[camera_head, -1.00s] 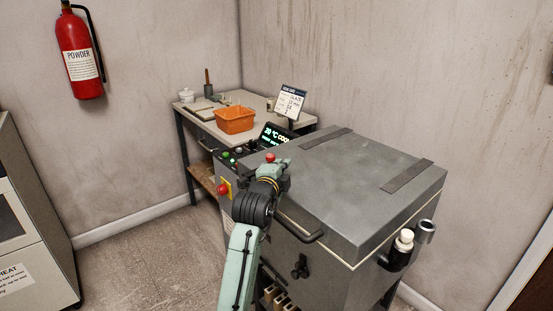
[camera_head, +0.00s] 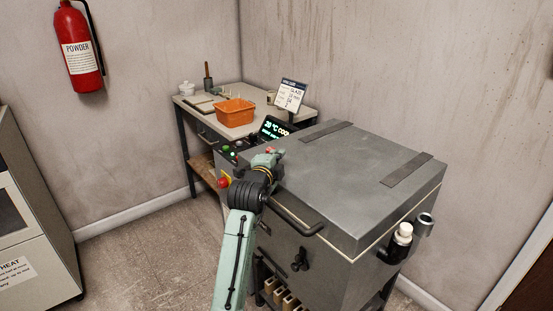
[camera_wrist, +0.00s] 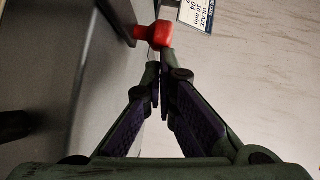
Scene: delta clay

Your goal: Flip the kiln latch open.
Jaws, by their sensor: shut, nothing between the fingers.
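The grey kiln (camera_head: 340,185) stands right of centre in the head view with its lid down. A red knob (camera_head: 270,150) shows at the kiln's left edge, just beyond my gripper (camera_head: 268,160). In the wrist view the red knob (camera_wrist: 153,35) sits on a short part at the dark kiln edge, and seems to be the latch. My gripper (camera_wrist: 157,72) is shut and empty, its fingertips just short of the knob. I cannot tell if they touch it. The latch's base is hidden.
A bar handle (camera_head: 295,217) and a black knob (camera_head: 300,259) are on the kiln's front. A control panel with a display (camera_head: 274,130) and a red button (camera_head: 223,183) adjoins its left side. Behind stands a table with an orange bin (camera_head: 235,112).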

